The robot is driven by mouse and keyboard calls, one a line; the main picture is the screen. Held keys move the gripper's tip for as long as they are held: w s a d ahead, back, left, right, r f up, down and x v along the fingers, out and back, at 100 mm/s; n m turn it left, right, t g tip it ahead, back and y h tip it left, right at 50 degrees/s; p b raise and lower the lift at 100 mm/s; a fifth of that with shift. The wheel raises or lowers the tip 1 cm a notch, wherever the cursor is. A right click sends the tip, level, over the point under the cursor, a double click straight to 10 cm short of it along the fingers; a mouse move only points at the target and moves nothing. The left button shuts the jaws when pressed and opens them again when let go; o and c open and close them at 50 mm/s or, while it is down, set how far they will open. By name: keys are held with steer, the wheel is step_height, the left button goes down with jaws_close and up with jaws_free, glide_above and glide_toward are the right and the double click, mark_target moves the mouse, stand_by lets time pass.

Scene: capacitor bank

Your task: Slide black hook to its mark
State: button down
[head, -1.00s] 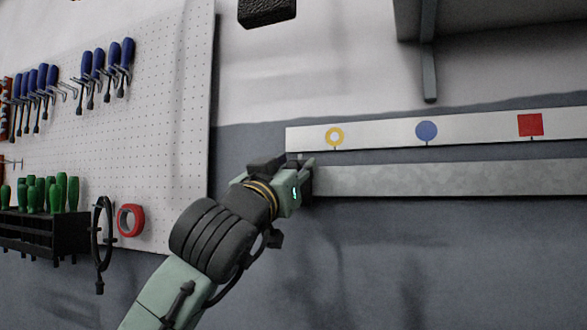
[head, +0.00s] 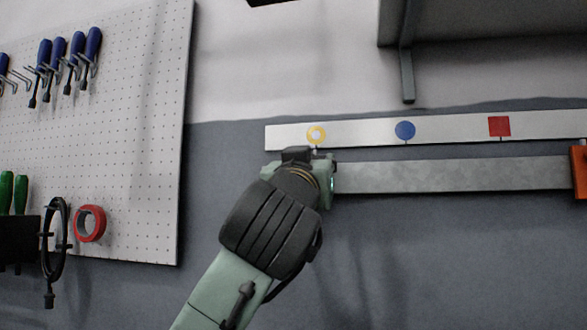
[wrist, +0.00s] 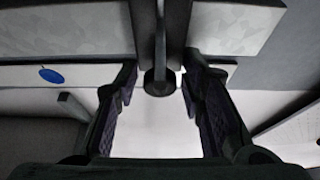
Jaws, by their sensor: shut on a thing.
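The black hook (wrist: 159,82) shows in the wrist view as a dark stem with a round end, between the two fingers of my gripper (wrist: 160,105). My gripper is shut on it. In the head view my gripper (head: 326,172) is at the left part of the grey metal rail (head: 450,176), and it hides the hook.
An orange block (head: 579,171) sits at the rail's right end. A grey shelf bracket (head: 407,75) hangs above the strip. A pegboard (head: 140,150) with screwdrivers and red tape (head: 89,224) is at the left. The rail between my gripper and the orange block looks clear.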

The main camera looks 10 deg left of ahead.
steer(key=c, duration=1.4)
jaws_free()
steer(key=shift+d, duration=0.1)
steer(key=v, duration=1.2)
steer(key=shift+f, duration=0.1)
